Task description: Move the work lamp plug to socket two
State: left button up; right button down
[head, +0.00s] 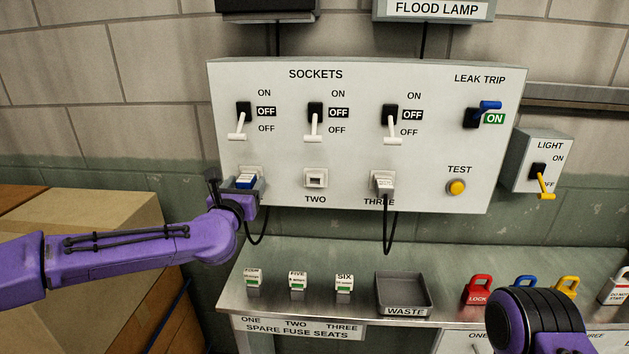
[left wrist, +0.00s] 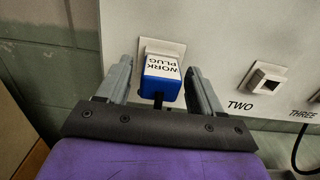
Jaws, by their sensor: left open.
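The blue work lamp plug (left wrist: 161,80) with a white label reading WORK PLUG sits in the leftmost socket of the panel; it also shows in the head view (head: 246,182). A black cord hangs below it. My left gripper (left wrist: 161,85) is open, with one finger on each side of the plug and gaps visible between. It also shows in the head view (head: 238,187). Socket two (head: 316,179) is empty, with its square hole visible; it also shows in the left wrist view (left wrist: 268,78). My right arm shows at the lower right; its fingers are not visible.
A white plug (head: 383,184) sits in socket three. The three white socket switches are down at OFF; the blue leak trip lever (head: 490,105) is by ON. Fuses, a waste tray (head: 403,313) and padlocks stand on the bench below. Cardboard boxes (head: 90,220) are at the left.

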dwell(0.3)
pick_arm(q)
grip_shut()
jog(key=shift+s+f+b, duration=0.1)
jog(key=shift+s+b, duration=0.05)
jog(key=shift+b, duration=0.15)
jog(key=shift+s+a+b, duration=0.15)
jog(key=shift+s+b, duration=0.55)
jog(key=shift+s, duration=2.15)
